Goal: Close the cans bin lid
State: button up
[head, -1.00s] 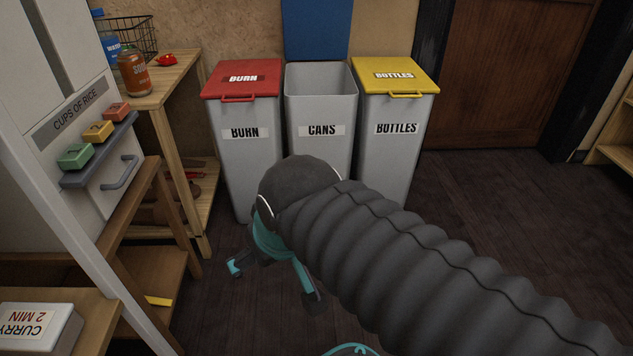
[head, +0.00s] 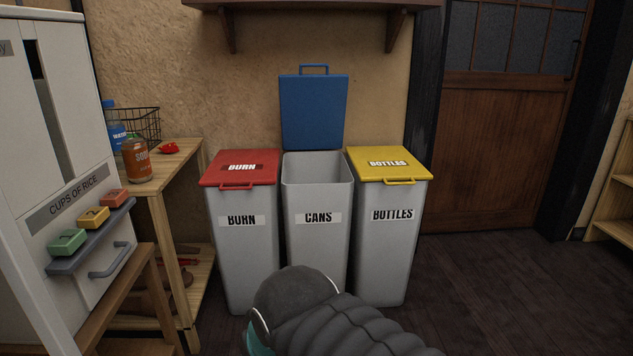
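The cans bin (head: 316,250) is a grey bin labelled CANS, standing between two other bins. Its blue lid (head: 313,112) stands open and upright at the back against the wall, with a handle (head: 314,69) at its top edge. The bin's mouth is uncovered and no contents show. My arm, in a dark ribbed sleeve, is at the bottom middle, in front of the bins. My gripper is below the frame edge; only a bit of teal shows near the bottom.
The burn bin (head: 243,250) with a shut red lid is on the left; the bottles bin (head: 388,250) with a shut yellow lid is on the right. A wooden table (head: 172,175) and a rice dispenser (head: 50,150) stand left. A shelf (head: 310,4) is above the lid. Floor at right is clear.

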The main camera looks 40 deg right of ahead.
aim_at(314, 106)
jog(key=z, duration=0.05)
jog(key=k, duration=0.55)
jog(key=z, duration=0.5)
jog(key=i, duration=1.3)
jog(key=z, duration=0.5)
